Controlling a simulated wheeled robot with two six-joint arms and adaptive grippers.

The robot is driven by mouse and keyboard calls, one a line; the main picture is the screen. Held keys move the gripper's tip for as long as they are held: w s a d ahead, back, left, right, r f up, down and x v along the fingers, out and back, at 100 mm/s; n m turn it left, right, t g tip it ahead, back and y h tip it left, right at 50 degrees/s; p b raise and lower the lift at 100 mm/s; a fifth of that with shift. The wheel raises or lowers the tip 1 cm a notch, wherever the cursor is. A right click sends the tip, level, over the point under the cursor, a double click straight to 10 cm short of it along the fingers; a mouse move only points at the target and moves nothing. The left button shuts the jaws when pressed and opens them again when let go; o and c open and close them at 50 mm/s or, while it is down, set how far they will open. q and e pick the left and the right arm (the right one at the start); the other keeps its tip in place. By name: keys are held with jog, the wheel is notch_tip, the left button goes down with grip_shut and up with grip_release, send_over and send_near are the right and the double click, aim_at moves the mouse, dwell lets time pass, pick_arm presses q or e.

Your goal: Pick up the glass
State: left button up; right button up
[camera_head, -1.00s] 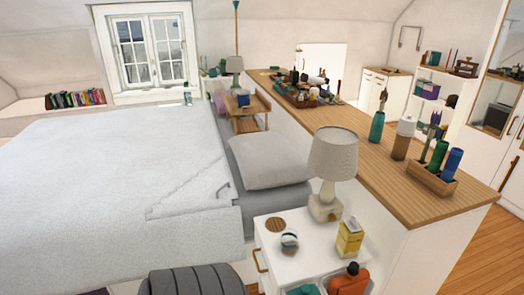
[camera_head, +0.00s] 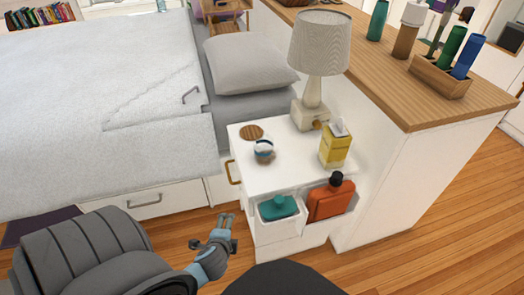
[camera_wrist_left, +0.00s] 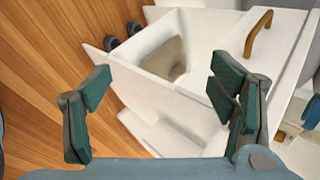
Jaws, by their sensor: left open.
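No clear drinking glass can be made out. A small white-and-blue cup-like thing (camera_head: 263,151), too small to identify surely as the glass, stands on the white nightstand (camera_head: 285,177), just in front of a round wooden coaster (camera_head: 251,132). My left gripper (camera_head: 226,219) is open and empty, low in front of the nightstand's left side, below its top and apart from the cup. In the left wrist view my open fingers (camera_wrist_left: 158,95) frame part of a white open bin or drawer (camera_wrist_left: 150,95); the cup cannot be made out there. My right gripper is out of view.
A table lamp (camera_head: 318,60) and a yellow box (camera_head: 335,146) stand behind and right of the cup. Open white bins hold a teal bottle (camera_head: 279,207) and an orange bottle (camera_head: 330,199). A brass handle (camera_head: 232,173) sticks out.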

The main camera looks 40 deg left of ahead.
pick_arm(q)
jog(key=w+a+r+m+t+y+b, duration=0.2)
jog(key=w+r+b, duration=0.1)
jog(key=r, duration=0.1)
jog(key=m+t, duration=0.8)
jog(key=m, duration=1)
send_near(260, 148)
jog(key=shift+m+h, duration=0.5)
jog(key=b+x, duration=0.2)
jog(key=x, duration=1.1)
jog(key=shift+a, duration=0.15)
jog(key=shift+s+r, duration=0.1)
jog(key=shift+s, duration=0.1)
jog(key=c, duration=1.4)
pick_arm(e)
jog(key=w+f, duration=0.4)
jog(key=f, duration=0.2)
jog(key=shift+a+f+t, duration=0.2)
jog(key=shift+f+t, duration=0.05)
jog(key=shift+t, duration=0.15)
pick_arm(q)
jog(key=shift+r, duration=0.1)
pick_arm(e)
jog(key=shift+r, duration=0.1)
